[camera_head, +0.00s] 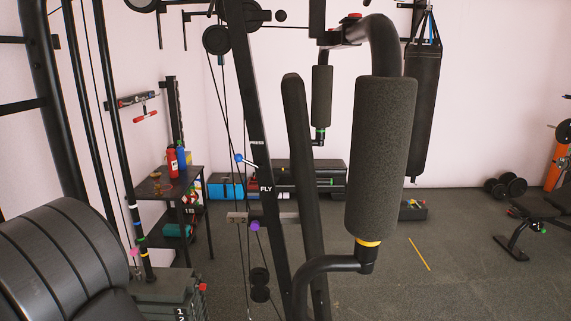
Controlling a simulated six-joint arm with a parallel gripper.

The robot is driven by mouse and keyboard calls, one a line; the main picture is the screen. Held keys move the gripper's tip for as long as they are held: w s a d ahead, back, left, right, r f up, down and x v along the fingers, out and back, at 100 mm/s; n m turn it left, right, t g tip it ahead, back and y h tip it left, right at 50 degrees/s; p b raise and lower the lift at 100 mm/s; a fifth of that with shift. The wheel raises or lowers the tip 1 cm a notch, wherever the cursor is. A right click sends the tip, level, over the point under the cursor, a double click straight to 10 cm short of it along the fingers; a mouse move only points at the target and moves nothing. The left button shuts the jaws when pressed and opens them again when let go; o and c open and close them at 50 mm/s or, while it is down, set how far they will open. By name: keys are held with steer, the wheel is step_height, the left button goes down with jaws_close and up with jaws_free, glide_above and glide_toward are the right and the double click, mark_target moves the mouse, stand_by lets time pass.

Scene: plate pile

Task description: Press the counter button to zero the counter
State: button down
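I cannot clearly make out a counter or its button. At the bottom left, a dark stacked block (165,285) has white marks like digits on its front, cut off by the bottom edge. I cannot tell whether it is a counter or a weight stack. A small red part (204,287) shows at its right side; I cannot tell whether it is a button. My gripper is not in view.
Large black ribbed discs (65,260) fill the lower left. A gym machine with black uprights and a padded arm (382,160) stands in the middle. A table (165,184) holds bottles. A punching bag (422,110) hangs behind.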

steer(key=shift+a, duration=0.35)
steer(key=shift+d, duration=0.55)
steer(key=d, duration=0.5)
steer(key=shift+d, duration=0.4)
steer(key=shift+a, duration=0.1)
stand_by(0.5)
steer(key=shift+a, duration=2.9)
